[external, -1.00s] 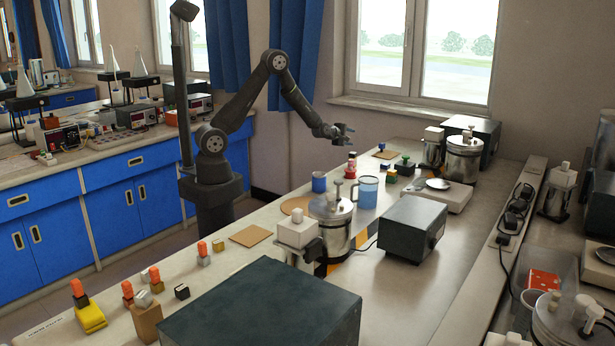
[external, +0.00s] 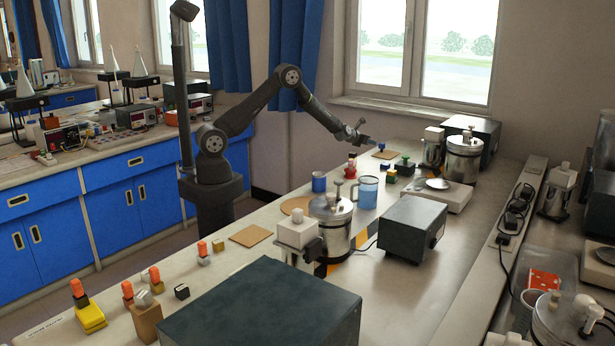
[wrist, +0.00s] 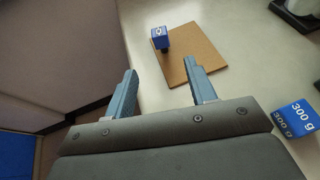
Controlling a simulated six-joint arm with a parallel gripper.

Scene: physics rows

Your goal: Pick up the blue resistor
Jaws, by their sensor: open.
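A small blue block with white marks (wrist: 160,36), which looks like the blue resistor, stands on a dark foot at the left part of a brown square mat (wrist: 200,72) in the wrist view. In the external view the same blue block (external: 381,147) shows at the far end of the bench, just by my gripper (external: 367,133). My gripper also shows in the wrist view (wrist: 160,68); its two blue-grey fingers are open and empty. The block lies beyond the fingertips, roughly in line with the gap between them, apart from both.
A blue block marked 300 g (wrist: 297,117) stands to the right in the wrist view. The bench edge runs along the left.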

